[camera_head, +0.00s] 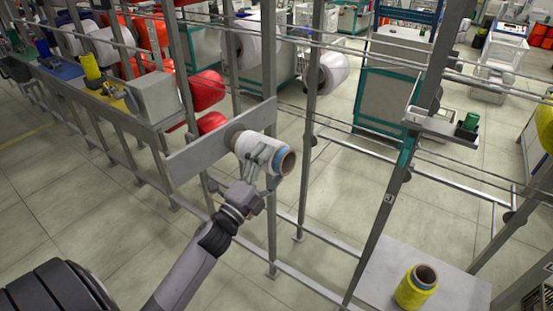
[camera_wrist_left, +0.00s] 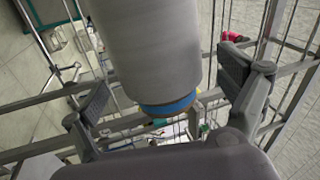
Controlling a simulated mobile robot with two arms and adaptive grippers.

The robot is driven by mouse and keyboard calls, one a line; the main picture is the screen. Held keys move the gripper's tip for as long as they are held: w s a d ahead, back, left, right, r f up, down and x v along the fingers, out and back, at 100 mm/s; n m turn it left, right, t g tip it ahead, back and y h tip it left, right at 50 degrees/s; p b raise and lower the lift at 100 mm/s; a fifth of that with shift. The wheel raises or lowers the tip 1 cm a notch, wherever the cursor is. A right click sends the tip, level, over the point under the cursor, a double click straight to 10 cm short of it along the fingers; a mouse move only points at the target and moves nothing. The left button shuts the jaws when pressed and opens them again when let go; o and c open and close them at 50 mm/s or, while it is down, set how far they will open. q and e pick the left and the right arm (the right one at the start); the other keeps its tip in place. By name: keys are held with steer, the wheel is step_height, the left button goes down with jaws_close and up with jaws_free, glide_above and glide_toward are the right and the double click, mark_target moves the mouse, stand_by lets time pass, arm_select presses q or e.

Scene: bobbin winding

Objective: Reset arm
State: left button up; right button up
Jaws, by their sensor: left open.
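My left gripper (camera_head: 262,170) reaches in from below in the head view and is at the white bobbin (camera_head: 252,146). The bobbin sits on the grey horizontal bar (camera_head: 190,157) of the frame, with its brown core end and a blue band facing right. In the left wrist view the white bobbin (camera_wrist_left: 150,50) fills the top middle, its blue band toward the palm. My left gripper (camera_wrist_left: 165,95) is open there, one finger on each side of the bobbin, with visible gaps. My right gripper is not in view.
A yellow bobbin (camera_head: 416,287) stands upright on a grey plate (camera_head: 381,273) at the lower right. Metal posts and thin rails surround the gripper. Red bobbins (camera_head: 207,91) hang behind the bar. A grey box (camera_head: 154,97) stands left of it. Open floor lies at lower left.

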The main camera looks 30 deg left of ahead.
arm_select(q)
steer(key=d+v, duration=0.1)
steer(key=v, duration=0.9)
step_height(320, 180, down, 20)
steer(key=a+n+g+y, duration=0.1)
steer(key=n+g+y, duration=0.1)
steer(key=n+g, duration=0.35)
steer(key=s+d+f+n+g, duration=0.2)
steer(key=s+f, duration=0.1)
steer(key=f, duration=0.6)
steer(key=s+d+f+n+g, duration=0.1)
steer(key=s+f+n+g, duration=0.15)
steer(key=f, duration=0.65)
steer(key=s+d+f+n+g, duration=0.2)
steer(key=s+f, duration=0.4)
steer(key=f, duration=0.1)
steer(key=s+d+f+n+g, duration=0.1)
steer(key=s+d+f+g, duration=0.15)
steer(key=s+f, duration=0.45)
steer(key=s+d+f+n+g, duration=0.1)
steer(key=s+f+g, duration=0.2)
steer(key=s, duration=0.6)
steer(key=s+d+f+n+g, duration=0.1)
steer(key=s+f+g, duration=0.2)
steer(key=s, duration=0.6)
steer(key=shift+f+h, duration=0.3)
steer(key=shift+f, duration=0.5)
